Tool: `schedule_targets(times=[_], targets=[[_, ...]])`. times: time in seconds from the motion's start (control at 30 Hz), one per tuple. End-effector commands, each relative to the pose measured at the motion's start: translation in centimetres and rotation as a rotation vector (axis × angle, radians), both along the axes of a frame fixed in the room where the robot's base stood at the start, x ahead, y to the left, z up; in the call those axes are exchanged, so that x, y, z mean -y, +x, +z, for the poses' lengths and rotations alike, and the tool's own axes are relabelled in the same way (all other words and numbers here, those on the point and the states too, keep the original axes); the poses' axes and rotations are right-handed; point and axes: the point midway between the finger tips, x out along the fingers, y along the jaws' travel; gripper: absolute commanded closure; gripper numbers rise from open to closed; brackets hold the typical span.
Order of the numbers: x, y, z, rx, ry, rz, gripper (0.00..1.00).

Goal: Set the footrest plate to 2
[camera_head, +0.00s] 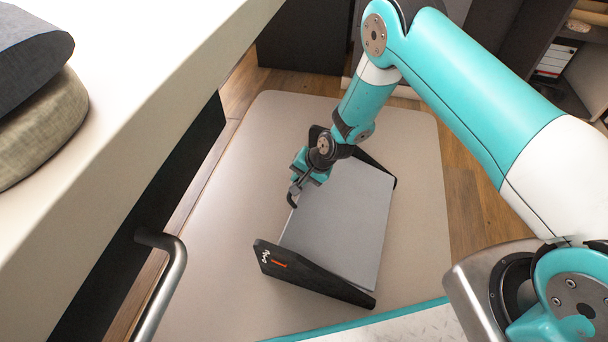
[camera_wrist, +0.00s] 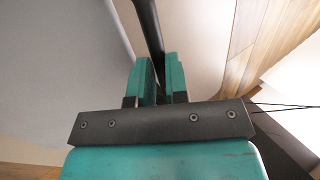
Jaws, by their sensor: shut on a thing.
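The footrest has a flat grey plate (camera_head: 338,228) between two black side brackets. The near bracket (camera_head: 318,276) carries small white marks and an orange mark, too small to read. The plate lies tilted; I cannot tell its setting. My gripper (camera_head: 296,186) is at the plate's left edge. In the wrist view my gripper (camera_wrist: 160,72) is shut on a dark bar (camera_wrist: 148,28) that runs between its two teal fingers. The plate (camera_wrist: 55,60) fills the left of that view. The far bracket is partly hidden behind my arm.
The footrest stands on a beige mat (camera_head: 220,230) on a wooden floor. A white desk (camera_head: 150,70) with cushions (camera_head: 38,110) is at the left. A metal handle (camera_head: 170,280) sticks out at the lower left. Dark shelving (camera_head: 560,75) stands at the back right.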

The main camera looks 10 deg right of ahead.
Motion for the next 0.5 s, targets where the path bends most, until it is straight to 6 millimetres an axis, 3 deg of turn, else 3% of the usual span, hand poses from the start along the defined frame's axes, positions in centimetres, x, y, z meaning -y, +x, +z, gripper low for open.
schedule_targets(times=[0.03,0.07,0.13,0.5], targets=[[0.15,-0.17,-0.2,-0.005,-0.004,0.0,1.0],[0.15,-0.17,-0.2,-0.005,-0.004,-0.001,0.79],[0.13,-0.16,-0.19,-0.005,-0.004,0.0,0.63],[0.25,-0.14,0.54,-0.001,-0.001,-0.001,0.6]])
